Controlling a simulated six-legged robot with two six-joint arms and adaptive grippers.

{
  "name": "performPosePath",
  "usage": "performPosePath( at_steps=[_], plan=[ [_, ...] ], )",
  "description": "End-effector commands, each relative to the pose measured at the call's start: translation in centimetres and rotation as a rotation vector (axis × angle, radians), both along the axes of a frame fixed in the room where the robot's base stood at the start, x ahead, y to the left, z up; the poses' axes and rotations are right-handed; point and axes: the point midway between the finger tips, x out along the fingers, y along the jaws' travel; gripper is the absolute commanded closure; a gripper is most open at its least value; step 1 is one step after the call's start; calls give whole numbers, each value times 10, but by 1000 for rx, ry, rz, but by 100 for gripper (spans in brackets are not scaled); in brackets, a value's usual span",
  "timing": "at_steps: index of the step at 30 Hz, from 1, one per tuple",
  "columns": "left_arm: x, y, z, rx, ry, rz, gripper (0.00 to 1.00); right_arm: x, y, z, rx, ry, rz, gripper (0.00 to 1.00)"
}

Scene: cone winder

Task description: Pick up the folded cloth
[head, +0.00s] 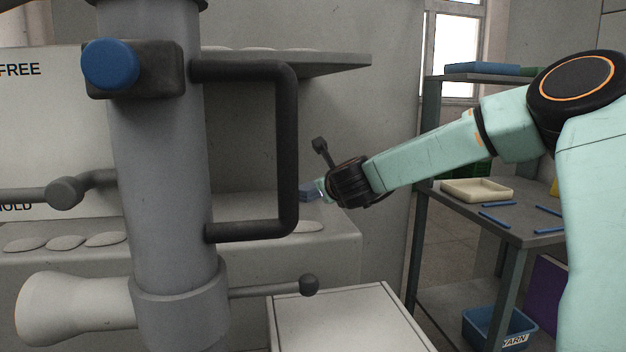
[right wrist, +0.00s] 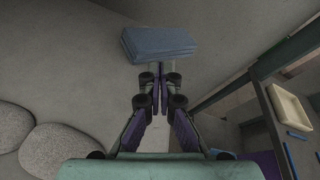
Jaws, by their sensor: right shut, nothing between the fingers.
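The folded cloth (right wrist: 158,44) is a blue-grey, layered pad in the right wrist view, lying just beyond my right fingertips. My right gripper (right wrist: 160,73) has its fingers together, with nothing between them. In the head view a small blue-grey piece of the cloth (head: 307,193) shows beside the black handle, just left of my right gripper (head: 322,188). Whether the fingertips touch the cloth cannot be told. My left gripper is not in view.
A grey column with a black loop handle (head: 287,150) stands in front, left of my right gripper. A white box top (head: 345,322) lies below. At right, a table holds a cream tray (head: 475,190) and blue rods; a blue yarn bin (head: 498,329) stands below.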

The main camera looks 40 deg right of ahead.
Motion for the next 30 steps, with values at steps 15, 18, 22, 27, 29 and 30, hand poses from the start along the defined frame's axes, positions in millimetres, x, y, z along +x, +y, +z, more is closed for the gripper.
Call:
performPosePath(
  at_steps=[15,18,22,27,29,30],
  plan=[
    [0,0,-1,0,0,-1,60,-2,-3,-10,352,-148,-129,100],
    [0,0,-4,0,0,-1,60,6,-8,-10,349,-147,-130,100],
    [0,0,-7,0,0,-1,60,22,-16,-10,345,-147,-130,100],
    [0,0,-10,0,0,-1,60,42,-25,-10,345,-146,-128,100],
    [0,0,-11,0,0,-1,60,49,-29,-11,346,-146,-129,100],
    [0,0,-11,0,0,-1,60,54,-31,-10,344,-146,-130,100]
  ],
)
